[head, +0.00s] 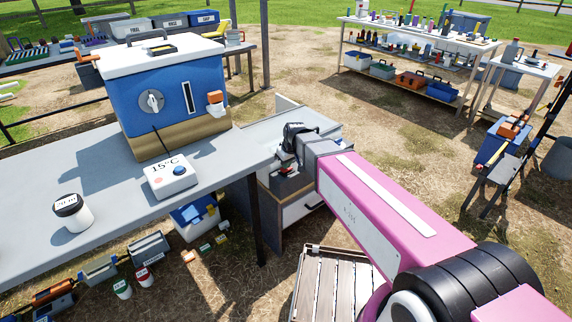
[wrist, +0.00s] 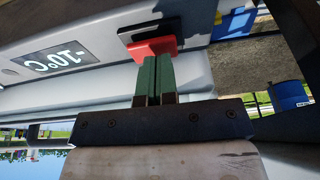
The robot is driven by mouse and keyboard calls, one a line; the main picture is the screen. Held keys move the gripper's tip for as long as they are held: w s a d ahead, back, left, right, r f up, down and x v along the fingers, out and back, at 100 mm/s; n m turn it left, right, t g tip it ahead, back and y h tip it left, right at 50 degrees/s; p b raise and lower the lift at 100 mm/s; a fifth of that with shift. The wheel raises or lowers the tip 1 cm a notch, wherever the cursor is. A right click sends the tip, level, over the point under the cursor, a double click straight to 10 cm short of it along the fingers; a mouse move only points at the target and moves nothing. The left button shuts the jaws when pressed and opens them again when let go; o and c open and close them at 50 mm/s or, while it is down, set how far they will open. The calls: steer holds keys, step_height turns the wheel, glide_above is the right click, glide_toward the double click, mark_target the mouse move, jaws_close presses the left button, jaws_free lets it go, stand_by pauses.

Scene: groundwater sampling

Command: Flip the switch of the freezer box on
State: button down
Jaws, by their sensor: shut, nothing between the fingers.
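A red rocker switch (wrist: 152,46) on a black plate sits beside the display. My gripper (wrist: 153,60) has its two green fingers shut together, empty, with the tips right at the lower edge of the red switch. I cannot tell whether they touch it. The fingertips hide part of the switch.
On the grey bench (head: 100,165) stand a blue cooler with a white lid (head: 150,95), a white 15°C box (head: 170,177) and a white jar with a black lid (head: 73,213). A wooden slatted platform (head: 325,285) lies below my arm.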

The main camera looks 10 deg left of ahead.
steer(key=w+v, duration=0.1)
steer(key=v, duration=1.2)
steer(key=shift+r, duration=0.35)
steer(key=shift+w+d+r, duration=0.1)
steer(key=shift+d+r, duration=0.05)
steer(key=shift+d, duration=0.2)
steer(key=x, duration=1.2)
steer(key=shift+d, duration=0.3)
steer(key=shift+f, duration=1.05)
